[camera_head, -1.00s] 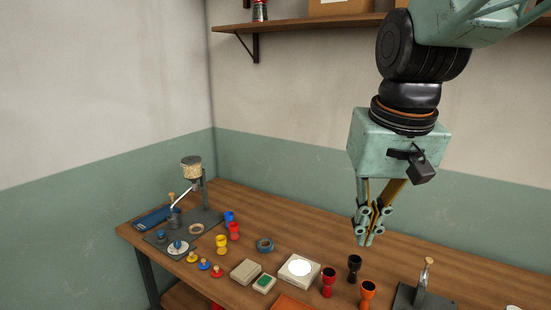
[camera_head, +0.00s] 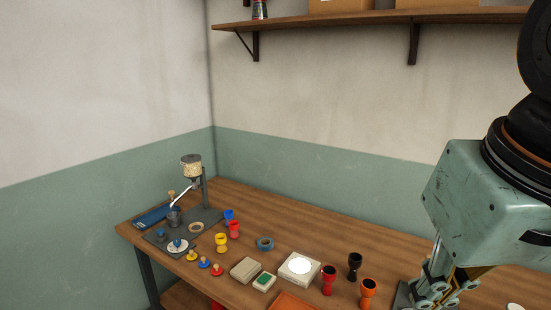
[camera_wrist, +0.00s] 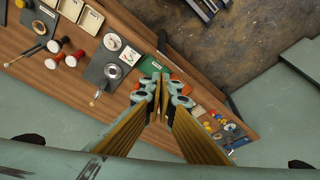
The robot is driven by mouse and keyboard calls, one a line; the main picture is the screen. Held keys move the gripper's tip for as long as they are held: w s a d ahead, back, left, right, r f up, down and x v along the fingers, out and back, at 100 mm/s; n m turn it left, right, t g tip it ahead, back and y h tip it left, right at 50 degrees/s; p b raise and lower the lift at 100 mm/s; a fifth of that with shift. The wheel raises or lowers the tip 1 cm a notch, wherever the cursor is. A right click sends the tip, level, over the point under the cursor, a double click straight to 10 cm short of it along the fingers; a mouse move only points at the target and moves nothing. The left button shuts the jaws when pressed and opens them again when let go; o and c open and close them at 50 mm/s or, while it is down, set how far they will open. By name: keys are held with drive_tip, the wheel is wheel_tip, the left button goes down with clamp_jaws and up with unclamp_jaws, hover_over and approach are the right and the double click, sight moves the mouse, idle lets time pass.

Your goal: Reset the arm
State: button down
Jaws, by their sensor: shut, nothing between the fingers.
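My gripper (camera_head: 432,290) is at the lower right of the head view, close to the camera, and its fingertips run toward the bottom of the picture. In the wrist view my gripper (camera_wrist: 159,82) points down over the wooden bench (camera_head: 330,226), with its fingertips together. It is shut and empty. The lower part of the gripper hides a dark stand (camera_head: 402,296) on the bench in the head view.
Black (camera_head: 355,266), red (camera_head: 329,280) and orange (camera_head: 368,293) goblets stand near the bench's middle. A white square box (camera_head: 299,268) is beside them. A press-like stand (camera_head: 204,190) is at the far left. A shelf (camera_head: 370,20) runs along the back wall.

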drive_tip(key=shift+s+d+f, duration=0.1)
drive_tip(key=shift+s+f, duration=0.1)
drive_tip(key=shift+s, duration=0.55)
drive_tip(key=shift+s+d+f, duration=0.1)
drive_tip(key=shift+s+f, duration=0.1)
drive_tip(key=shift+s, duration=0.5)
drive_tip(key=shift+s+d+f, duration=0.1)
drive_tip(key=shift+s+f, duration=0.1)
drive_tip(key=shift+s, duration=0.55)
drive_tip(key=c, duration=3.4)
unclamp_jaws()
